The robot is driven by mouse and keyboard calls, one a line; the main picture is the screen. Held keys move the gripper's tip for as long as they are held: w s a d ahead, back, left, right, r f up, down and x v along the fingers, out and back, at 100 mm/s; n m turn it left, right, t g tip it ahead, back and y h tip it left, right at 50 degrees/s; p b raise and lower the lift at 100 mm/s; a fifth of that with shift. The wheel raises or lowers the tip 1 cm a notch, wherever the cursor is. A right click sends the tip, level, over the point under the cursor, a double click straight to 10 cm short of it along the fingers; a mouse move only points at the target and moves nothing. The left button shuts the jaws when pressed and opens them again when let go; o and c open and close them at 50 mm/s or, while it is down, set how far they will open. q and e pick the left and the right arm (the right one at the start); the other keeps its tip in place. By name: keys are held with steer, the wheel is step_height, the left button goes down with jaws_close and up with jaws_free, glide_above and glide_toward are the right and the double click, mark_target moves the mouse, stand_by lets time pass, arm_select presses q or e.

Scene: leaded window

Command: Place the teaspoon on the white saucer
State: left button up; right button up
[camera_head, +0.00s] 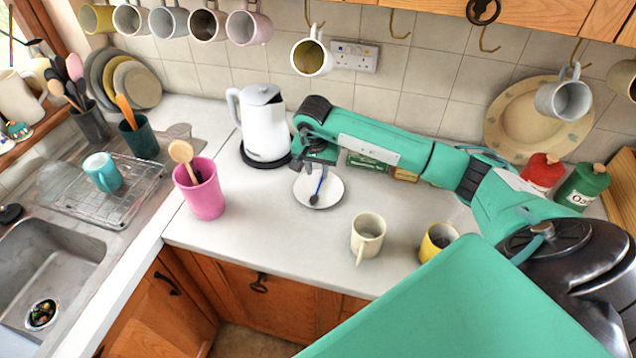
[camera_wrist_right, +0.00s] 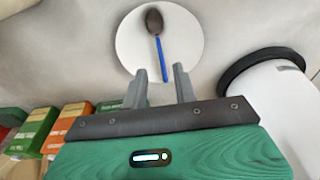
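The teaspoon, with a blue handle and a dark bowl, lies on the white saucer (camera_head: 331,197); the spoon (camera_head: 316,194) appears to rest within its rim. In the right wrist view the saucer (camera_wrist_right: 185,45) is seen from above, with the spoon (camera_wrist_right: 157,38) near its middle, handle pointing toward my fingers. My right gripper (camera_head: 317,176) is over the kettle-side edge of the saucer. In the wrist view its grey fingers (camera_wrist_right: 160,76) are apart, with the handle's end showing between them, not clamped. My left gripper is not in view.
A white kettle (camera_head: 263,118) on a black base stands left of the right gripper. A pink tumbler (camera_head: 203,192) with a wooden spoon is farther left. A cream mug (camera_head: 367,236) and a yellow mug (camera_head: 437,241) stand in front. Small boxes (camera_head: 367,163) lie behind. Mugs hang above.

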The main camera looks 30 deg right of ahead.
step_height(320, 180, up, 6)
steer(key=b, duration=0.1)
steer(key=shift+s+a+r+b, duration=0.2)
steer(key=shift+s+a+b, duration=0.1)
steer(key=shift+a+b, duration=0.1)
